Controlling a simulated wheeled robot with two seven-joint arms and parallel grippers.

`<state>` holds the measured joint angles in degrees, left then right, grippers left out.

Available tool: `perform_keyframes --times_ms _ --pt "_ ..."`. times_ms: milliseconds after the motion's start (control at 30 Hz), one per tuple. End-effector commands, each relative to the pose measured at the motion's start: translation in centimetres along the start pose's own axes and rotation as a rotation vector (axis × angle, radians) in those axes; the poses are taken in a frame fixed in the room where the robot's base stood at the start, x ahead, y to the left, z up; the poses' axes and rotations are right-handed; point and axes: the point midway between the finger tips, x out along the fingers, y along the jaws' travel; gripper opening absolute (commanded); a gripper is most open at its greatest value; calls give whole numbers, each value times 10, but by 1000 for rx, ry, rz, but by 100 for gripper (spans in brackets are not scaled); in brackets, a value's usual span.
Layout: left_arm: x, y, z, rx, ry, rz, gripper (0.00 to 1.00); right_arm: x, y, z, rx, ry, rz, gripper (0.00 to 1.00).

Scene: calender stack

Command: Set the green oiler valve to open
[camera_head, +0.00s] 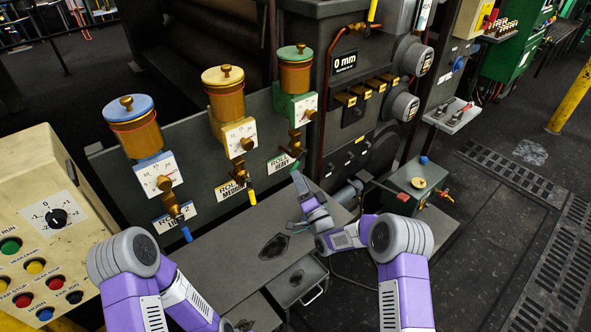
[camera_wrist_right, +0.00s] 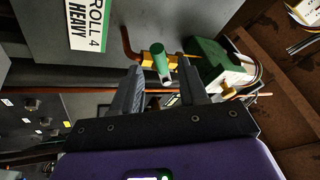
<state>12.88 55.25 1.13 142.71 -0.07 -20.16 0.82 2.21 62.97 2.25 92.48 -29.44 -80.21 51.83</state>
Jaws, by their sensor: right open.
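The green oiler (camera_head: 295,72) has a green-lidded brown cup over a green body with a dial. Its brass valve (camera_head: 295,142) hangs below, with a green-sleeved handle (camera_head: 296,165) pointing down. In the right wrist view the green handle (camera_wrist_right: 162,62) lies between my fingertips, with a visible gap on each side. My right gripper (camera_head: 298,181) is open, just below the valve; it also shows in the right wrist view (camera_wrist_right: 162,72). My left arm shows at lower left, but its gripper is out of view.
The blue oiler (camera_head: 133,125) and yellow oiler (camera_head: 226,92) stand left, their handles also hanging down. A "ROLL 4 HEAVY" label (camera_head: 281,163) is beside the green valve. A control box (camera_head: 40,190) stands far left. A low metal bench (camera_head: 235,260) lies below.

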Motion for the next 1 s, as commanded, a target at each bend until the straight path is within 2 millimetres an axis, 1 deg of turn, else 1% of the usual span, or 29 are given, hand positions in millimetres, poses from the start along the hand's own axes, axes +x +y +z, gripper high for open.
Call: perform_keyframes --times_ms 33,133,367,467,533,600,667,767,800,867,900,967,1000 --pt "-2 0 0 0 0 0 43 -4 0 0 1 0 1 43" --pt "-2 1 0 0 0 0 43 -8 -1 0 1 1 -1 43" --pt "-2 0 0 0 0 0 43 -9 -1 0 0 0 -2 43" --pt "-3 1 0 0 0 0 43 -9 -1 0 -1 -2 6 30" --pt "-9 4 0 0 0 0 43 -12 0 0 -9 -13 38 19" --pt "-21 8 1 0 0 0 43 -17 3 0 -26 -38 101 8" --pt "-35 13 2 0 0 0 43 -25 6 0 -48 -74 184 0" --pt "-65 24 3 0 0 0 43 -51 12 6 -91 -171 363 0" --pt "-78 29 3 0 0 0 43 -66 14 8 -110 -221 441 0" --pt "-97 36 4 0 1 0 43 -91 13 13 -133 -306 555 0" --pt "-108 41 5 0 1 0 43 -109 12 17 -144 -368 627 0" --pt "-126 47 5 0 0 0 43 -140 6 22 -156 -466 728 0" --pt "-138 52 6 0 0 0 43 -161 -1 26 -161 -536 791 0"
